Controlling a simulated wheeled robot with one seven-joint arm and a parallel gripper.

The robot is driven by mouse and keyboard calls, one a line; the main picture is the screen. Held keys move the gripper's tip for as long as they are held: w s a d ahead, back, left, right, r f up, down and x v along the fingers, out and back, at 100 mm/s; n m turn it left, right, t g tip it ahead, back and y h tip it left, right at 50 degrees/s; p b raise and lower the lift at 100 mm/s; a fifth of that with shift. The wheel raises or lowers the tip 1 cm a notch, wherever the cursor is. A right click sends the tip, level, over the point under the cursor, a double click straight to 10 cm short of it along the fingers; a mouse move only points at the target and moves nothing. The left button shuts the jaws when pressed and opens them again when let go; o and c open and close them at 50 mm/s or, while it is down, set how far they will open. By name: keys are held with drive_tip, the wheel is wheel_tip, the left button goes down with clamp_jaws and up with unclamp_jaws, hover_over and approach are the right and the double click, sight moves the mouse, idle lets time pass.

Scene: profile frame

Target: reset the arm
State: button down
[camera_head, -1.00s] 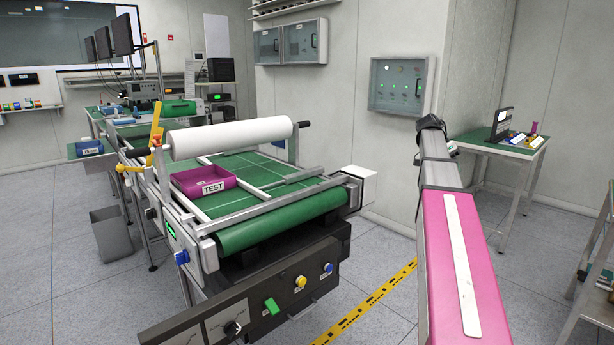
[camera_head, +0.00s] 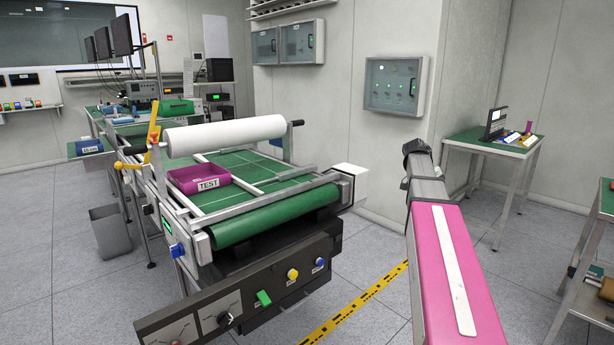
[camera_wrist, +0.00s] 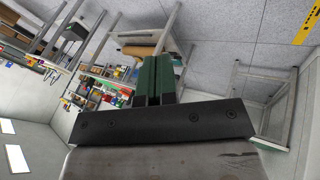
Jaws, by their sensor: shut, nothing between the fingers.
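My arm, with a pink link and a grey and black end section, stretches forward at the right of the head view, over open floor. My gripper (camera_wrist: 157,68) shows in the wrist view as two dark green fingers side by side beyond a black bracket. The fingers are shut and nothing is held between them. The gripper's fingers cannot be made out in the head view.
Left of my arm stands a green conveyor (camera_head: 275,215) with a white roll (camera_head: 225,137) and a magenta TEST bin (camera_head: 200,179). A wall panel (camera_head: 395,85) is behind. A side table (camera_head: 490,148) and a shelf stand (camera_head: 590,245) are right.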

drive_tip(key=s+a+f+n+t+y, duration=0.1)
drive_tip(key=s+a+f+n, duration=0.3)
drive_tip(key=a+f, duration=0.5)
drive_tip(key=s+a+f+n+t+y, duration=0.1)
drive_tip(key=s+a+f+n+y, duration=0.2)
drive_tip(key=s+a+f, duration=0.5)
drive_tip(key=s+a+f+n+t+y, duration=0.1)
drive_tip(key=s+a+f+n, duration=0.4)
drive_tip(key=a+f, duration=0.4)
wheel_tip(320, 180, down, 5)
drive_tip(key=shift+s+a+f+y, duration=0.2)
drive_tip(key=shift+s+a+y, duration=0.1)
drive_tip(key=shift+s+y, duration=0.15)
